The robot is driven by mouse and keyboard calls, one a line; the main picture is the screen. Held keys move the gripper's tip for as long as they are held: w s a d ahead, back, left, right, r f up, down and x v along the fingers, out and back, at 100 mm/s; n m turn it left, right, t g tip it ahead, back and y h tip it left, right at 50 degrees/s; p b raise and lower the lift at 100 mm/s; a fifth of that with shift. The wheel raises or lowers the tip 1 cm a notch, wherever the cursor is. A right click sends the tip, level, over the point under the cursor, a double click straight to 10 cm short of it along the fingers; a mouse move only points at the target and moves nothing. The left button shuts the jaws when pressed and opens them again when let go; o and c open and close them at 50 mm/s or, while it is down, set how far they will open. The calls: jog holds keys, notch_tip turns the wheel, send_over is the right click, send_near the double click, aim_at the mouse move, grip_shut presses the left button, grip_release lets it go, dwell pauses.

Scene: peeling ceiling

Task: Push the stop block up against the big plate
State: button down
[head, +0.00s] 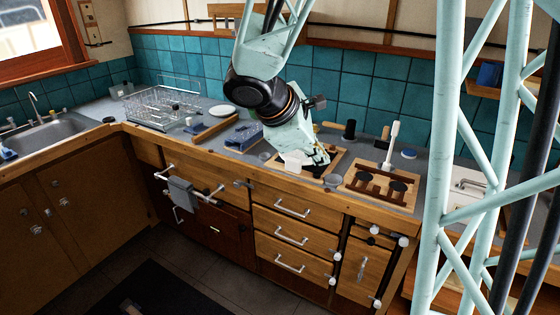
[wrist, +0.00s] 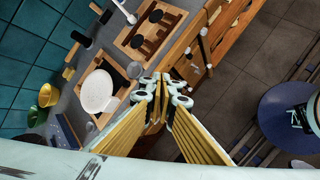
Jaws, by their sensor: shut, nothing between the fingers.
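The big plate is a white round plate (wrist: 98,92) lying on a wooden board (wrist: 117,61) in the wrist view. In the head view a white patch of it (head: 292,160) shows beside my gripper, with the rest hidden behind the gripper. My gripper (head: 322,160) is low over the right part of this board. In the wrist view its fingertips (wrist: 160,78) meet, to the right of the plate and apart from it in the picture. It is shut and empty. I cannot make out the stop block for certain; it may be hidden by my gripper.
A wooden rack with dark discs (head: 381,186) and an upright white handle (head: 392,142) stand right of the board. A black cylinder (head: 349,130) stands behind it. A small grey cup (head: 332,182) is near the counter's front edge. A blue rack (head: 245,136) stands to the left.

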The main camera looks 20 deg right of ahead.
jog(key=w+a+f+n+t+p, duration=0.1)
jog(key=w+f+n+p, duration=0.3)
jog(key=w, duration=0.7)
jog(key=w+a+f+n+t+p, duration=0.2)
jog(key=w+f+n+p, duration=0.3)
jog(key=w+f+n, duration=0.3)
jog(key=shift+w+a+f+n, duration=0.4)
jog(key=shift+w+a+f, duration=0.4)
jog(key=shift+w, duration=0.85)
jog(key=shift+d+f, duration=0.15)
jog(key=shift+d, duration=0.05)
jog(key=p, duration=0.1)
send_near(292, 164)
jog(key=d+f, duration=0.1)
jog(key=f, duration=0.1)
jog(key=w+d+f, duration=0.1)
jog(key=f, duration=0.1)
jog(key=shift+w+d, duration=0.15)
jog(key=shift+w, duration=0.05)
jog(key=shift+w+d+f, duration=0.1)
jog(key=shift+w+d, duration=0.4)
jog(key=shift+d, duration=0.15)
